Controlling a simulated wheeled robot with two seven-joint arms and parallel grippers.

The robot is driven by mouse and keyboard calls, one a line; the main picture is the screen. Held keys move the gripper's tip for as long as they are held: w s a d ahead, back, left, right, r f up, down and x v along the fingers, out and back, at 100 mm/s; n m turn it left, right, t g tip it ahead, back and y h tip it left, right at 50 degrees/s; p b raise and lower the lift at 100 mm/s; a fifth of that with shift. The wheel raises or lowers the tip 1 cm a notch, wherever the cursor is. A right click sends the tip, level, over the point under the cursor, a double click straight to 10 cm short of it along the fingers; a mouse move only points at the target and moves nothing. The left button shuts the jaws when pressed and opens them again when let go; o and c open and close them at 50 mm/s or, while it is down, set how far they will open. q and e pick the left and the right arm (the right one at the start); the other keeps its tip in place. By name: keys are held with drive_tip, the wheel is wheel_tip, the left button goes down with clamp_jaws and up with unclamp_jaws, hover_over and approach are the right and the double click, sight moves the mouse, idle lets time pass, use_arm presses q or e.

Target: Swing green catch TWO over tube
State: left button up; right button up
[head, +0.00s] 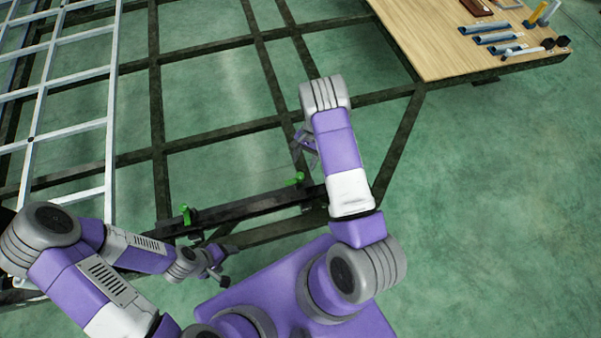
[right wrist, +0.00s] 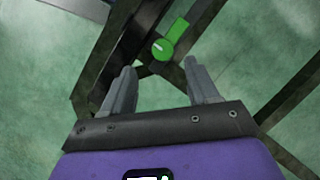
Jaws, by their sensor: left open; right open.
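Two green catches sit on the dark front beam (head: 245,207) of the chassis: a left one (head: 187,215) and a right one (head: 295,179). I cannot read which is number two. A green catch with a round pivot and a short lever (right wrist: 170,40) shows in the right wrist view, just beyond the fingertips. My right gripper (head: 303,147) is open and empty, partly hidden by its arm; its fingers (right wrist: 160,68) point toward that catch without touching it. My left gripper (head: 224,267) is open and empty, in front of the beam. I cannot make out the tube clearly.
Dark chassis bars (head: 210,50) cross the green floor. A pale grey lattice panel (head: 70,88) lies at the left. A wooden-topped bench (head: 430,40) with blue holders and small parts stands at the upper right. Floor at the right is clear.

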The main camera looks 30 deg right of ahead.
sight(300, 175)
drive_tip(key=b+x, duration=0.1)
drive_tip(key=x, duration=0.2)
drive_tip(key=b+x, duration=0.1)
drive_tip(key=x, duration=0.3)
drive_tip(key=shift+w, duration=0.2)
drive_tip(key=c, duration=1)
